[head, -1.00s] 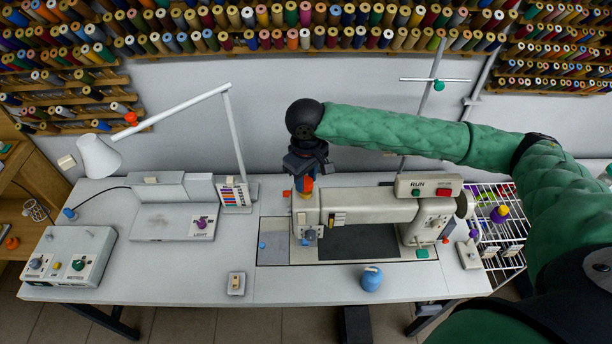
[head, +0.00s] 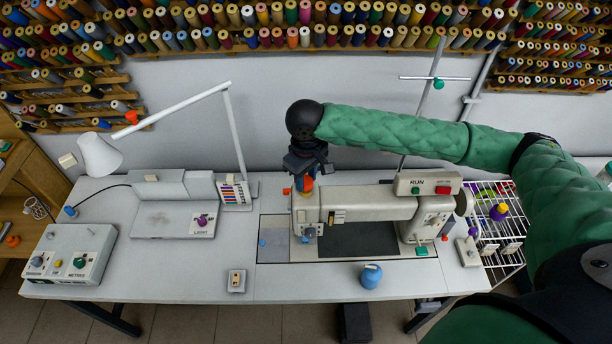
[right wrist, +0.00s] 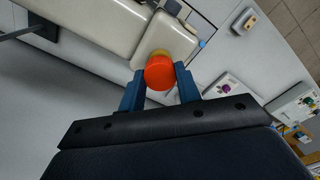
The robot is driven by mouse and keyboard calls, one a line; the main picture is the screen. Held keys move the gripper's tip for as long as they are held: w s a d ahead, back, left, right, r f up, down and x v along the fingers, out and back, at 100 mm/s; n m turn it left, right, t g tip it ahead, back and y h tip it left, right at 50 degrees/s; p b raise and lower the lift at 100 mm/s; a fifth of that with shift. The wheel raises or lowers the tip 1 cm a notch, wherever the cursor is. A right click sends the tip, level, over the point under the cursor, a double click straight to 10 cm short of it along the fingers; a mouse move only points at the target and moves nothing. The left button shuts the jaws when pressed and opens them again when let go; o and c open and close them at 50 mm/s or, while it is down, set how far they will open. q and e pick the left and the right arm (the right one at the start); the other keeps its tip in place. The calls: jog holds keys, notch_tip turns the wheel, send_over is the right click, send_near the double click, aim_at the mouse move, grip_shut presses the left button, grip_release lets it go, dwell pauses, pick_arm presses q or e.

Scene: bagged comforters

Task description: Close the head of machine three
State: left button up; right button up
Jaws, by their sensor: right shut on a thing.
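The cream sewing machine (head: 370,205) stands on the white table, with its head at the left end of its arm. My right gripper (head: 303,184) reaches down over that head from behind. It is shut on an orange-red round knob (right wrist: 160,72) on top of the head. In the right wrist view the two blue fingers (right wrist: 159,84) flank the knob, and a yellow part shows just beyond it. The machine head (right wrist: 168,38) is partly hidden by the knob there. Whether the head is open or closed I cannot tell. My left gripper is not in view.
A red and green RUN box (head: 430,184) sits on the machine's right. A blue bottle (head: 371,276) and a small switch (head: 237,281) stand near the front edge. A lamp (head: 100,155), a control box (head: 72,254) and a LIGHT panel (head: 203,223) are on the left.

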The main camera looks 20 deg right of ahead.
jog(key=shift+f, duration=0.55)
dwell(0.4)
jog(key=shift+r+m+p, duration=0.15)
jog(key=shift+m+p, duration=0.15)
jog(key=shift+p, duration=0.2)
jog(key=shift+m+p, duration=1)
jog(key=shift+p, duration=0.15)
jog(key=shift+f+m, duration=0.2)
jog(key=shift+m, duration=1.1)
jog(key=shift+m, duration=2.6)
